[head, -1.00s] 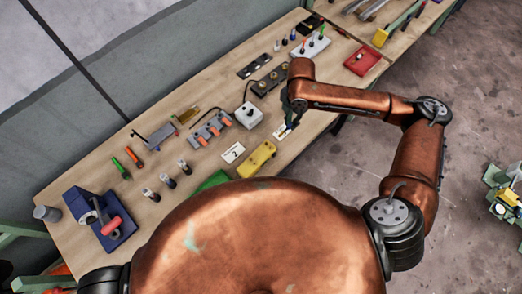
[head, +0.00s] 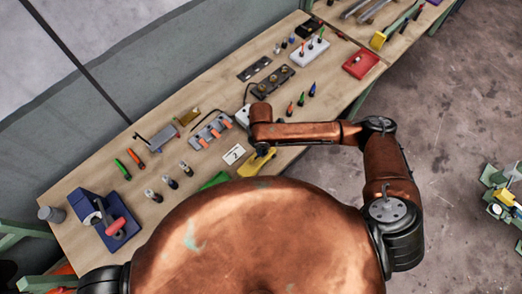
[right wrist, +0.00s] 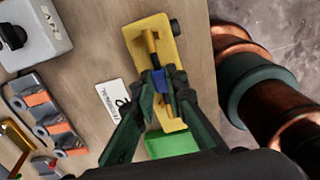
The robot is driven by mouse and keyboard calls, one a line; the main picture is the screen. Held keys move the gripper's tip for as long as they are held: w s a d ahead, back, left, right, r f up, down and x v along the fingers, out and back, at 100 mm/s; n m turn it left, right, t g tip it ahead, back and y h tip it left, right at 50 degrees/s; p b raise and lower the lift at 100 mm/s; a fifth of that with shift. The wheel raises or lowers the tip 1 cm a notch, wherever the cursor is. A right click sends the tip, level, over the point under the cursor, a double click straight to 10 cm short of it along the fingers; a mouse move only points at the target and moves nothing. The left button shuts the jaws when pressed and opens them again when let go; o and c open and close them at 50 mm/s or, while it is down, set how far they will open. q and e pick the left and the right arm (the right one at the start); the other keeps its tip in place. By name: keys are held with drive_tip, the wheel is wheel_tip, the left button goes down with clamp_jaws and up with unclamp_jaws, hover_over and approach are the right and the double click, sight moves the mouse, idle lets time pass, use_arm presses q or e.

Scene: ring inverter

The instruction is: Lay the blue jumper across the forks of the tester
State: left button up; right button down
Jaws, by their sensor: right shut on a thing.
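The yellow tester (head: 262,164) lies at the front edge of the bench, partly hidden by my right arm. In the right wrist view the tester (right wrist: 169,53) is a long yellow body with a dark knob at its far end. My right gripper (right wrist: 160,84) is over it, shut on the blue jumper (right wrist: 158,79), a small blue piece between the fingertips. Brass-coloured metal (right wrist: 149,42) shows just beyond the fingertips; I cannot tell whether the jumper touches the forks. In the head view the right gripper (head: 261,149) is mostly hidden. My left gripper is not in view.
A white numbered card (head: 233,154) and a green block (right wrist: 172,144) lie close to the tester. A grey switch box (right wrist: 34,35) and a rack with orange parts (head: 212,131) stand behind. Several coloured-tip tools (head: 301,99) stand to the right.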

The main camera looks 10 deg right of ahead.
drive_tip(key=shift+f, duration=0.65)
drive_tip(key=shift+f, duration=0.2)
drive_tip(key=c, duration=1.9)
unclamp_jaws()
drive_tip(key=shift+c, duration=0.2)
wheel_tip(320, 180, up, 12)
drive_tip(key=b, duration=0.1)
drive_tip(key=shift+r, duration=0.25)
